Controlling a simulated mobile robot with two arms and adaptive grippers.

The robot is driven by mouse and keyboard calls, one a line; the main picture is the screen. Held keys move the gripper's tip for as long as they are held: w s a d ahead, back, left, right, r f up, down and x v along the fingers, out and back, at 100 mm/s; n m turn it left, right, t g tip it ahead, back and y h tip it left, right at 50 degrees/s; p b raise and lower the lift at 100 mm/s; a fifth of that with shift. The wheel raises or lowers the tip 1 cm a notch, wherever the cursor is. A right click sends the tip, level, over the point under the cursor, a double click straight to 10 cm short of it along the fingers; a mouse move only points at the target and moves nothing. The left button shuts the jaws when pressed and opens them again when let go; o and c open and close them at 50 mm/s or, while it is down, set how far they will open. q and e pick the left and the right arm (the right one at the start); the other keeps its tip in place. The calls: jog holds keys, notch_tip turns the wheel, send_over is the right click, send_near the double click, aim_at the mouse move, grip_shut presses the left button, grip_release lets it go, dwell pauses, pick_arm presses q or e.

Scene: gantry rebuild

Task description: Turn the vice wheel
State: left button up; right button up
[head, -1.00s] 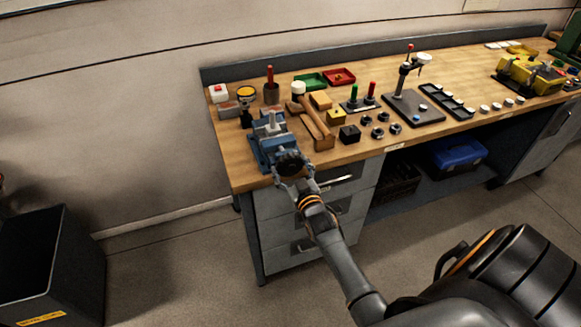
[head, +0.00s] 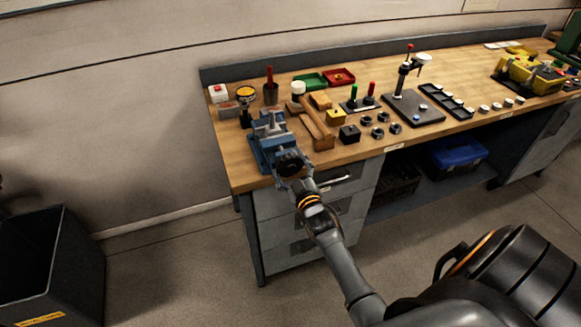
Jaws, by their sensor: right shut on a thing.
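A blue vice (head: 268,140) stands at the left front corner of the wooden workbench (head: 350,150). Its dark round wheel (head: 290,163) faces the front edge of the bench. My right gripper (head: 291,175) is at the wheel, shut on it, with the arm reaching up from the lower right. The gripper covers part of the wheel, so the exact finger contact is hard to see. My left gripper does not show.
A wooden mallet (head: 317,127), a black block (head: 349,134) and several dark rings stand right of the vice. A yellow-topped item (head: 245,97) stands behind it. Drawers (head: 285,206) lie below the bench top. A dark bin (head: 60,260) stands on the floor at left.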

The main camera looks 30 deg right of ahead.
jog(key=o, duration=1.1)
jog(key=shift+o, duration=0.2)
jog(key=shift+s, duration=0.1)
jog(key=v, duration=1.1)
jog(key=shift+s+a, duration=0.2)
jog(key=shift+s, duration=0.2)
